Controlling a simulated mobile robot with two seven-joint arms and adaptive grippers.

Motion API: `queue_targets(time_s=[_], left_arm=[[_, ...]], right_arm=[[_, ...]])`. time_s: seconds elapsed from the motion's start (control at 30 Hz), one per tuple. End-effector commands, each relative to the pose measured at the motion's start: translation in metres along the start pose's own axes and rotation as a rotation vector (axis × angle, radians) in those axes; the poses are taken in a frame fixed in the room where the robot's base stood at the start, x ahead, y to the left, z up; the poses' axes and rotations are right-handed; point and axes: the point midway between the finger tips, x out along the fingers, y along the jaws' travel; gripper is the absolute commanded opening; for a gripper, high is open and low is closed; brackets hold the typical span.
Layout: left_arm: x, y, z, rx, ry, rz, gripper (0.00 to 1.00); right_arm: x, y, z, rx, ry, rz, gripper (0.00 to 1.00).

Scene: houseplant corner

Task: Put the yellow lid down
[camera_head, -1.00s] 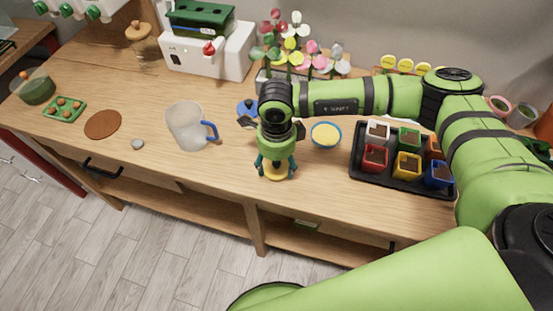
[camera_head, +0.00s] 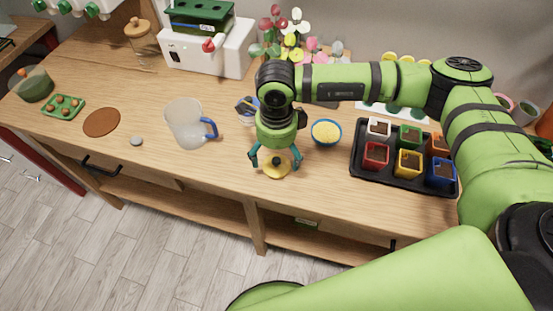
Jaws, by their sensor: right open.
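The yellow lid (camera_head: 275,169) lies on the wooden counter (camera_head: 225,178) near its front edge, with a small knob on top. My right gripper (camera_head: 275,163) is just above and around the lid. Its teal fingers are spread wide on both sides of the knob, apart from it. My left gripper is not in the view.
A blue bowl with yellow contents (camera_head: 326,132) stands right of the gripper. A black tray (camera_head: 404,187) with several small coloured pots is farther right. A clear pitcher with a blue handle (camera_head: 186,125) stands to the left. The counter between pitcher and lid is clear.

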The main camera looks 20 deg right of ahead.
Motion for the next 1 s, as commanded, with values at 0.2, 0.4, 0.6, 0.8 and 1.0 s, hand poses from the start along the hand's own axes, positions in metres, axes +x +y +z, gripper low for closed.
queue_targets(time_s=[0.2,0.4,0.6,0.8,1.0], left_arm=[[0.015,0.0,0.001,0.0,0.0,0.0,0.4],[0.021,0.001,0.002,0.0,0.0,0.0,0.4],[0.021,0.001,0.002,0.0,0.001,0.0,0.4],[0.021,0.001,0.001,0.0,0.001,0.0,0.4],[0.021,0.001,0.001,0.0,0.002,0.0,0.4]], right_arm=[[-0.048,-0.001,0.001,0.0,-0.003,-0.004,0.9],[-0.078,-0.001,0.001,0.001,-0.002,-0.002,0.9],[-0.089,0.0,0.0,0.0,0.0,0.0,0.9],[-0.089,0.0,0.0,0.0,0.0,0.001,0.9],[-0.089,0.0,0.0,0.0,0.0,0.001,0.9]])
